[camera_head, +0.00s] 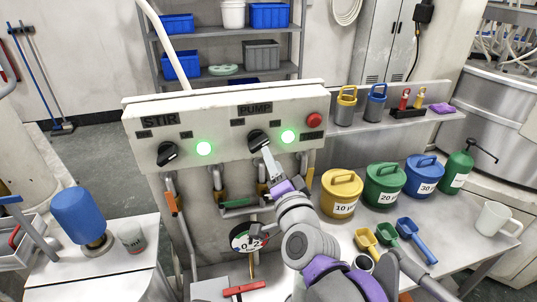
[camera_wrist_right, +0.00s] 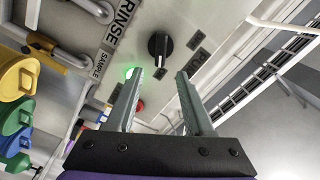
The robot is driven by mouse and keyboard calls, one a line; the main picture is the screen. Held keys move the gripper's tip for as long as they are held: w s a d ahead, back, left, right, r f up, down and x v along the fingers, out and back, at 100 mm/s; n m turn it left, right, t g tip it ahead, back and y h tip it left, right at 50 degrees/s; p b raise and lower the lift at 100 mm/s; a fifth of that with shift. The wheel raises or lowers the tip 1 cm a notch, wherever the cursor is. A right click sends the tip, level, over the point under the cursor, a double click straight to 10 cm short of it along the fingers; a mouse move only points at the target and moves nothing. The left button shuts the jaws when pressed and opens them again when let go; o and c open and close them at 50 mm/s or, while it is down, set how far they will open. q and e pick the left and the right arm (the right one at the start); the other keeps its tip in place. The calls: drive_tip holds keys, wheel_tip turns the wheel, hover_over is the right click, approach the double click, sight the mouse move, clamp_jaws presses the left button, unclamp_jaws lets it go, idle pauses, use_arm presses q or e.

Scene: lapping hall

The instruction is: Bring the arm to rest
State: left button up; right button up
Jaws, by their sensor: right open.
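My right gripper (camera_head: 268,158) is at the front of the cream control panel (camera_head: 225,150), just below the black PUMP knob (camera_head: 258,140). In the wrist view the right gripper (camera_wrist_right: 160,76) is open, with nothing between its fingers. The black knob (camera_wrist_right: 159,47) stands beyond the fingertips there, apart from them as far as I can tell. My right arm reaches up from the bottom of the head view. My left gripper is not in view.
The STIR knob (camera_head: 167,154) and lit green lamps (camera_head: 204,149) are on the panel, with a red button (camera_head: 314,120). Pipes and a gauge (camera_head: 247,238) sit below. Yellow (camera_head: 341,194), green and blue lidded pots and scoops stand right of my arm.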

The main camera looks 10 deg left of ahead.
drive_tip(key=shift+v, duration=0.85)
drive_tip(key=s+d+f+n+g+h, duration=0.3)
drive_tip(key=s+d+f+g, duration=0.2)
drive_tip(key=s+d+f, duration=0.5)
drive_tip(key=s+d+f+n+g+h, duration=0.4)
drive_tip(key=s+d+f, duration=0.7)
drive_tip(key=f, duration=0.7)
drive_tip(key=d+g, duration=0.2)
drive_tip(key=shift+d+f+n, duration=0.3)
drive_tip(key=shift+f, duration=0.1)
